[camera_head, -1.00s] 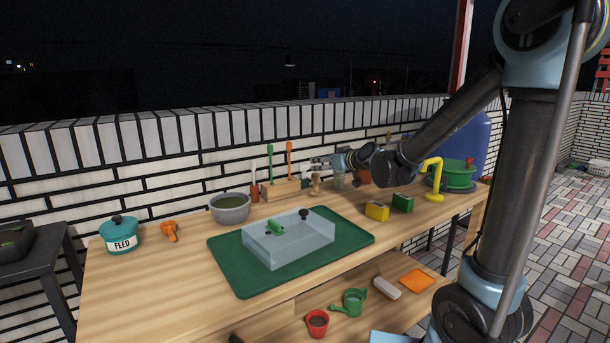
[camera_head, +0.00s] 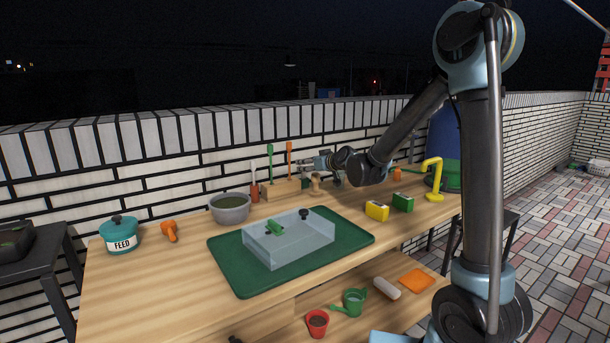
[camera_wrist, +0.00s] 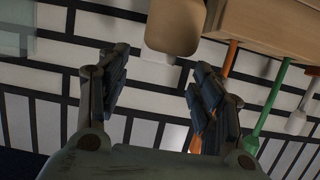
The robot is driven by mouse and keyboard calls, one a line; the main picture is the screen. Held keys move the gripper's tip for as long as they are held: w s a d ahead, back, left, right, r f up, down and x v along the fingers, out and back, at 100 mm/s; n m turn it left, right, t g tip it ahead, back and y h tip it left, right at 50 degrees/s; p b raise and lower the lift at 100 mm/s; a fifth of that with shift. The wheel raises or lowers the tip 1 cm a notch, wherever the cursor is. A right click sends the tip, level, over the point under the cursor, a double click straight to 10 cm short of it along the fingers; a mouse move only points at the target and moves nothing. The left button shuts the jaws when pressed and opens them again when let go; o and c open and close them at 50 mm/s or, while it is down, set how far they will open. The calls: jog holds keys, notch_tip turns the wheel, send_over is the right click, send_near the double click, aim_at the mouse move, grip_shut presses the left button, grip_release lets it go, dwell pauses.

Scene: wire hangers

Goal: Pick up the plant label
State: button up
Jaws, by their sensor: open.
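My gripper (camera_head: 305,164) is open and empty behind the workbench's back edge area, above a wooden tool block (camera_head: 280,190). In the wrist view its two dark fingers (camera_wrist: 160,65) stand apart with the white brick wall beyond. I cannot pick out a plant label for certain. A rounded wooden knob (camera_wrist: 176,26) is near the fingertips, seemingly the small wooden item (camera_head: 315,184) beside the block.
Green (camera_head: 269,160) and orange (camera_head: 289,158) handles rise from the block. Front bench wood is clear.

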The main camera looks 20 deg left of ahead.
aim_at(304, 175)
jog(key=shift+f+x, duration=0.1)
jog(key=shift+x, duration=1.2)
jog(key=shift+f+x, duration=0.15)
jog(key=shift+x, duration=1.15)
jog(key=shift+w+d, duration=0.1)
jog(key=shift+d, duration=0.05)
jog(key=c, duration=0.8)
